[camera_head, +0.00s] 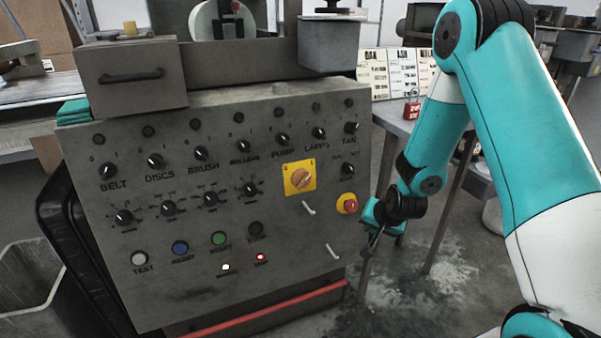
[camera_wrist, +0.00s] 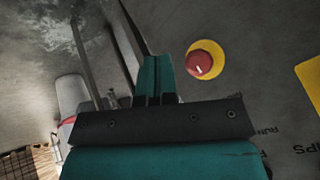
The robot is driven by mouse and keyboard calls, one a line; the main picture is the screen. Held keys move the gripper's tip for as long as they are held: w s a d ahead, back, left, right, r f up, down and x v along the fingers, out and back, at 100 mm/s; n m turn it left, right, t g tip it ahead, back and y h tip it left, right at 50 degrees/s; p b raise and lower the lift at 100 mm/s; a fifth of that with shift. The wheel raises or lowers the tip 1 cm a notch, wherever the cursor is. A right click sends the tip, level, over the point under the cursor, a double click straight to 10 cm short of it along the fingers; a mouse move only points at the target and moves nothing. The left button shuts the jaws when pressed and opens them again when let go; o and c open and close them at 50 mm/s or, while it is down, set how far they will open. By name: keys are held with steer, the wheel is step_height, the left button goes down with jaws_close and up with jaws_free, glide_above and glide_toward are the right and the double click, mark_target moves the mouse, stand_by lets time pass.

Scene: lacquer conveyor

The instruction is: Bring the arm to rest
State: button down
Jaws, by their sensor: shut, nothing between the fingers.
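My teal and white arm comes down from the right in the head view. My gripper (camera_head: 372,247) hangs at the right edge of the grey control panel (camera_head: 190,290), just below a red emergency-stop button (camera_head: 350,205) on a yellow ring. In the wrist view the gripper's teal fingers (camera_wrist: 155,75) are together, with nothing visible between them. The red button (camera_wrist: 199,65) is close to the right of the fingertips there. I cannot tell whether the fingers touch the panel.
The panel carries several black knobs, a yellow rotary switch (camera_head: 299,177), and lit white and red lamps. A table (camera_head: 400,126) with printed sheets (camera_head: 378,75) and a red padlock (camera_head: 411,110) stands behind my arm. Bare floor (camera_head: 460,285) lies below it.

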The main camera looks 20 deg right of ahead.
steer(key=s+a+r+n+g+y, duration=0.1)
steer(key=s+a+r+n+y, duration=0.15)
steer(key=a+r, duration=0.5)
steer(key=s+a+r+n+g+y, duration=0.1)
steer(key=s+a+r+n, duration=0.3)
steer(key=a+r, duration=0.35)
steer(key=s+a+r+n+g+y, duration=0.15)
steer(key=s+a+r+n, duration=0.3)
steer(key=s, duration=0.55)
steer(key=s+a+r+n+g, duration=0.3)
steer(key=s+a+r+n, duration=0.15)
steer(key=s, duration=0.45)
step_height(320, 180, up, 27)
steer(key=p, duration=2.6)
steer(key=shift+s+d+p, duration=0.15)
steer(key=shift+s+p, duration=0.1)
steer(key=shift+p, duration=0.1)
steer(key=shift+m, duration=0.25)
